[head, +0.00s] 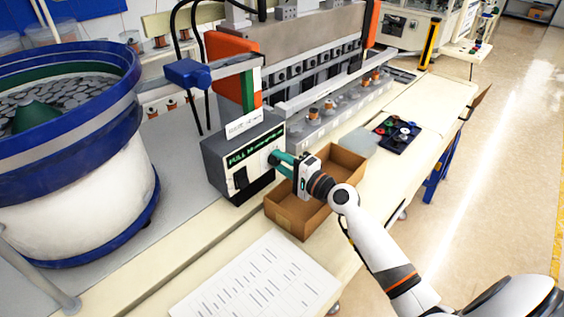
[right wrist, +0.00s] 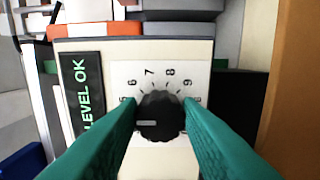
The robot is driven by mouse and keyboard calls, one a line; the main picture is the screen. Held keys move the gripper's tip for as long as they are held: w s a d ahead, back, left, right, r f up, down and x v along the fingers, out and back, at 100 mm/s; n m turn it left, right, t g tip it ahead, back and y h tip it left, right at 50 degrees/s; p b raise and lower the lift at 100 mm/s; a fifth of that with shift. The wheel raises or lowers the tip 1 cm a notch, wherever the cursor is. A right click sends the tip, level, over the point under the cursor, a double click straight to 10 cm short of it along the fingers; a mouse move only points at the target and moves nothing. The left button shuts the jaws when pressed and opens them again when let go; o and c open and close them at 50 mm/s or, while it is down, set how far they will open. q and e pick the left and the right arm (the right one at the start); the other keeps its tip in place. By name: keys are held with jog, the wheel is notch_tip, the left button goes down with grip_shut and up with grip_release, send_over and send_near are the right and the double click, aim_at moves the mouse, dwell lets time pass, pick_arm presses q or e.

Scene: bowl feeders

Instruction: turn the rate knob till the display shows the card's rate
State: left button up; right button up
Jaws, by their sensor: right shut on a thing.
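The black rate knob (right wrist: 160,108) sits on a pale dial plate with printed numbers; 6, 7 and 8 read clearly. Its white mark points left in the right wrist view. My right gripper (head: 276,159) has its green fingers on both sides of the knob, shut on it; the fingers also show in the right wrist view (right wrist: 160,122). The dark display (right wrist: 82,95) beside the dial reads "LEVEL OK"; in the head view the display (head: 255,147) shows green text only partly legible. A white card (head: 244,123) stands on the control box (head: 217,160); its print is too small to read. My left gripper is out of view.
A brown open box (head: 287,217) stands right beside the control box, under my right gripper. A large blue-rimmed bowl feeder (head: 70,115) fills the left. A printed sheet (head: 258,283) lies in front. A black tray of parts (head: 397,133) sits farther back.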

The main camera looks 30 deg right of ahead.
jog(key=o, duration=1)
